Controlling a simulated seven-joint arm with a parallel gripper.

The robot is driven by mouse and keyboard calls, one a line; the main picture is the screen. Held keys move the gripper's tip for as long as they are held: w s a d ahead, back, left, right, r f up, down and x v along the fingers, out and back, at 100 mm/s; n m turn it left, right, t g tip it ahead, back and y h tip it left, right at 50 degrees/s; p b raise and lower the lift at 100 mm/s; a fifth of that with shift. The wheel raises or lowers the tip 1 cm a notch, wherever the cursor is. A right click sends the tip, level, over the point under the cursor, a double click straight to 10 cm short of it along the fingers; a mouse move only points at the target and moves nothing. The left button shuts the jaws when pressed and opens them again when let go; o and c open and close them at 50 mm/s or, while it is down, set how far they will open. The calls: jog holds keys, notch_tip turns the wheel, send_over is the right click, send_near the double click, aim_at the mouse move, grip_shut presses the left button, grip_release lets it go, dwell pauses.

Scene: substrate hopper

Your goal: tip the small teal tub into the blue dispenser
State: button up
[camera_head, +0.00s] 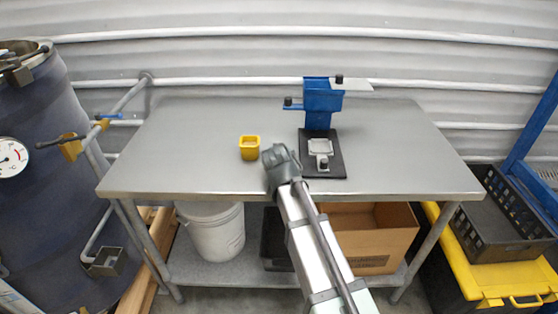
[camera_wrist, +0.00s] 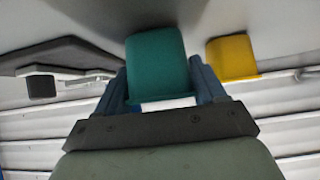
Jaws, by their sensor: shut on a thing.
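The small teal tub (camera_wrist: 158,62) is between the fingers of my gripper (camera_wrist: 160,85) in the wrist view. My gripper is shut on it. In the head view my wrist hides the tub and the fingertips. The blue dispenser (camera_head: 321,98) stands upright at the back of the table, on a dark base plate (camera_head: 334,165), to the right of and behind my wrist. A light tray with a dark block (camera_head: 321,150) sits at its foot. The dark base also shows at the left of the wrist view (camera_wrist: 70,52).
A yellow tub (camera_head: 250,148) stands on the metal table (camera_head: 190,150) just left of my wrist; it also shows in the wrist view (camera_wrist: 232,57). A pale flat plate (camera_head: 357,85) juts right from the dispenser's top. The table's left and right parts are clear.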

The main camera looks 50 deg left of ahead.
jog(key=shift+r, duration=2.85)
